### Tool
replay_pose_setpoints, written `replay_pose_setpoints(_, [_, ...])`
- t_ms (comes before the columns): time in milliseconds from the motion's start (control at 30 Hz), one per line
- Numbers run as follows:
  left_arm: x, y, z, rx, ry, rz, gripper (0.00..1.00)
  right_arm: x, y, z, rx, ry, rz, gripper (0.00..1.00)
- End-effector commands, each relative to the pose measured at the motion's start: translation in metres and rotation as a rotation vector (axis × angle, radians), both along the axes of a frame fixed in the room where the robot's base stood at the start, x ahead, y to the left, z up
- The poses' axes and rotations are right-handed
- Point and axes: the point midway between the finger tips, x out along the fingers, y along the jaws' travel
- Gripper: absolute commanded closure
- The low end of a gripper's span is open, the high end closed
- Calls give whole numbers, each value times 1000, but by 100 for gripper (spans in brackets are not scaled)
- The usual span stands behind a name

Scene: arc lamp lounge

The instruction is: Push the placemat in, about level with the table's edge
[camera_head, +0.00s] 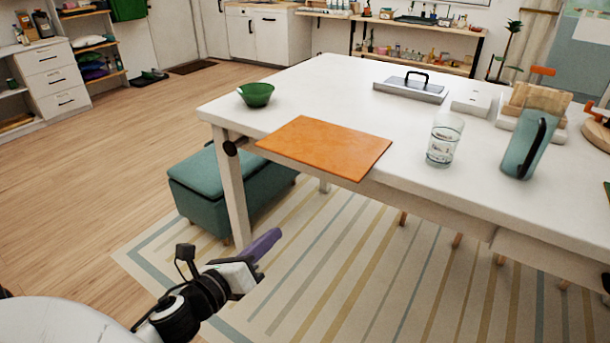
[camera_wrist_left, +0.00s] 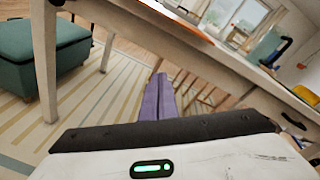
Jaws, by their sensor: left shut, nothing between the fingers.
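The orange placemat (camera_head: 325,147) lies flat on the white table (camera_head: 330,93), near the table's left end. Its front edge sticks out past the table's front edge. My left gripper (camera_head: 265,243) is low in front of the table, below the placemat's level and apart from it. Its purple fingers are shut with nothing between them. In the left wrist view the shut fingers (camera_wrist_left: 160,98) point toward the space under the table, and the table's edge (camera_wrist_left: 190,32) crosses above them. My right gripper is not in view.
A green bowl (camera_head: 256,94) stands left of the placemat. A clear glass (camera_head: 444,140) and a teal pitcher (camera_head: 530,145) stand to its right. A lidded grey tray (camera_head: 410,90) is farther back. A teal bench (camera_head: 215,190) stands beneath the table's left end.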

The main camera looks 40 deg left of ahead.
Motion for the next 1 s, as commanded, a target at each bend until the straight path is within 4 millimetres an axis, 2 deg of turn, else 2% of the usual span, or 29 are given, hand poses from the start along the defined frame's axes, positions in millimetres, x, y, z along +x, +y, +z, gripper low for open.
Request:
replay_pose_setpoints(33, [6,5,20,168,-34,-29,100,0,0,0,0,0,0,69])
replay_pose_setpoints(100, [10,10,41,361,-68,-55,100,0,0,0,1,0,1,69])
replay_pose_setpoints(200, [14,13,59,540,-97,-72,100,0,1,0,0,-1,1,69])
replay_pose_setpoints(267, [15,13,65,596,-106,-78,100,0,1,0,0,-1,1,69])
replay_pose_setpoints(467, [31,14,69,626,-111,-80,100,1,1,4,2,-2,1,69])
replay_pose_setpoints(1000, [126,20,69,621,-109,-77,100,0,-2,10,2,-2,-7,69])
